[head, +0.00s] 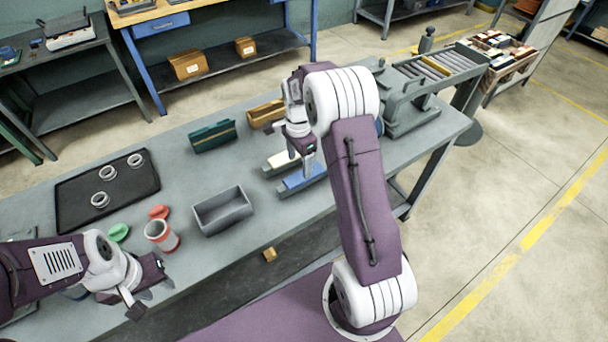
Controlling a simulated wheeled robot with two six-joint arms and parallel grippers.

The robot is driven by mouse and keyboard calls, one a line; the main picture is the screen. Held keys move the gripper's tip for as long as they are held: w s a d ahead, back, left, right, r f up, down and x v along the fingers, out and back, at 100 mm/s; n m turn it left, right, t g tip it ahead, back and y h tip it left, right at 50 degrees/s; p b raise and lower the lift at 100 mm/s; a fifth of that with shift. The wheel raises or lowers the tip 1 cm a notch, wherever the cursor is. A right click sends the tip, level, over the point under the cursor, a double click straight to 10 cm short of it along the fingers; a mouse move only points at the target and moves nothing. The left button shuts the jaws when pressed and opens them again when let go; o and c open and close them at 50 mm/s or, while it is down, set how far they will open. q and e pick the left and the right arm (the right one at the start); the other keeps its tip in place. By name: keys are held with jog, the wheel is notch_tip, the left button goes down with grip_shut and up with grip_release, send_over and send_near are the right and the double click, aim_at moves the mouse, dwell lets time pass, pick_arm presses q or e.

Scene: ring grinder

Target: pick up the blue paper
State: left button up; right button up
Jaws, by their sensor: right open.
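The blue paper (300,180) appears as a flat blue piece on a grey holder on the table, beside a cream piece (283,160). My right gripper (308,172) points down right over the blue paper, with its fingertips at or just above it. It is open; whether the fingers touch the paper cannot be seen. My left gripper (145,299) is low at the front left of the table, away from the paper. Its finger gap is hard to make out.
A grey open bin (222,211) stands left of the blue paper. A red-and-white cup (161,236), red and green pieces, and a black tray (75,205) with several rings are further left. A green box (213,137), a brown box (264,114) and a roller machine (405,115) stand behind.

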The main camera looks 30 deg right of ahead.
aim_at(301, 176)
jog(key=f, duration=0.4)
jog(key=shift+s+d+f+p, duration=0.1)
jog(key=shift+s+f+p, duration=0.15)
jog(key=shift+s+p, duration=0.1)
jog(key=shift+w+f, duration=0.15)
jog(key=shift+f, duration=0.25)
jog(key=shift+r, duration=0.1)
jog(key=c, duration=1.4)
